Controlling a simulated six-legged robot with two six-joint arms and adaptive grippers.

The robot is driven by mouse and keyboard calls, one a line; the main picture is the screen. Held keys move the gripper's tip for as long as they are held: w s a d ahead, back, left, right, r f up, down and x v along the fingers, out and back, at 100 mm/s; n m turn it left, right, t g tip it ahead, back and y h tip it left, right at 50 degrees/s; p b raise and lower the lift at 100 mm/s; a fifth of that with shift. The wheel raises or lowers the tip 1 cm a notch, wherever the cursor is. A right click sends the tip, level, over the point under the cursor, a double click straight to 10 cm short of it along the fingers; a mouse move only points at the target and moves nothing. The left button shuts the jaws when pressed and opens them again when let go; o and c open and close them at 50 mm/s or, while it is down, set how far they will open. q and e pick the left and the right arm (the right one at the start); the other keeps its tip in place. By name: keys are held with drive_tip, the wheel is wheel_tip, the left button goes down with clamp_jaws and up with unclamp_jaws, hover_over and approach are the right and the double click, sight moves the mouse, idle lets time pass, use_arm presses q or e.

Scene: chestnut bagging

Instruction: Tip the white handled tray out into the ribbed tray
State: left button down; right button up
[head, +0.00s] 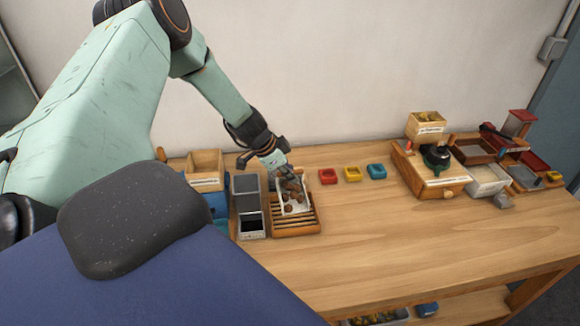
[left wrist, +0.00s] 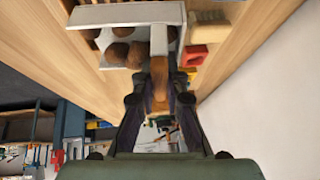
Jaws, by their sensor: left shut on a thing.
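The white handled tray (head: 284,206) holds several brown chestnuts (head: 293,190) and sits over the ribbed tray (head: 302,226), a wooden tray with dark slats. My left gripper (head: 284,175) is at the white tray's far end. In the left wrist view the left gripper (left wrist: 159,75) is shut on the handle of the white tray (left wrist: 135,14), with chestnuts (left wrist: 117,52) inside it. The white tray looks close to level in the head view. I cannot tell whether it touches the ribbed tray. My right gripper is not in view.
Grey bins (head: 247,190) stand just left of the ribbed tray, with a wooden box (head: 205,164) behind. Red (head: 328,176), yellow (head: 352,173) and blue (head: 376,171) small dishes sit to the right. Wooden boxes and a dark-topped device (head: 436,156) stand farther right. The table's front middle is clear.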

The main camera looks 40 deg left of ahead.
use_arm(q)
drive_tip(key=shift+s+d+f+b, duration=0.2)
drive_tip(key=shift+d+f+b, duration=0.05)
drive_tip(key=shift+d+b, duration=0.15)
drive_tip(key=shift+s+d+f+t+y+b, duration=0.15)
drive_tip(key=shift+d+t+y+b, duration=0.35)
drive_tip(key=shift+b, duration=0.6)
drive_tip(key=shift+s+m+y+b, duration=0.15)
drive_tip(key=shift+m+y+b, duration=0.2)
drive_tip(key=shift+b, duration=0.35)
drive_tip(key=shift+s+d+r+t+y+b, duration=0.4)
drive_tip(key=shift+d+r+t+y+b, duration=0.1)
drive_tip(key=shift+b, duration=0.55)
drive_tip(key=shift+s+d+r+m+t+y+b, duration=0.15)
drive_tip(key=shift+s+d+m+t+y+b, duration=0.2)
drive_tip(key=shift+d+b, duration=0.15)
drive_tip(key=shift+s+d+r+t+y+b, duration=0.15)
drive_tip(key=shift+s+d+t+y+b, duration=0.2)
drive_tip(key=shift+d+t+y+b, duration=0.2)
drive_tip(key=shift+s+d+r+m+t+y+b, duration=0.35)
drive_tip(key=shift+s+d+m+t+y+b, duration=0.05)
drive_tip(key=shift+d+y+b, duration=0.2)
drive_tip(key=shift+a, duration=0.1)
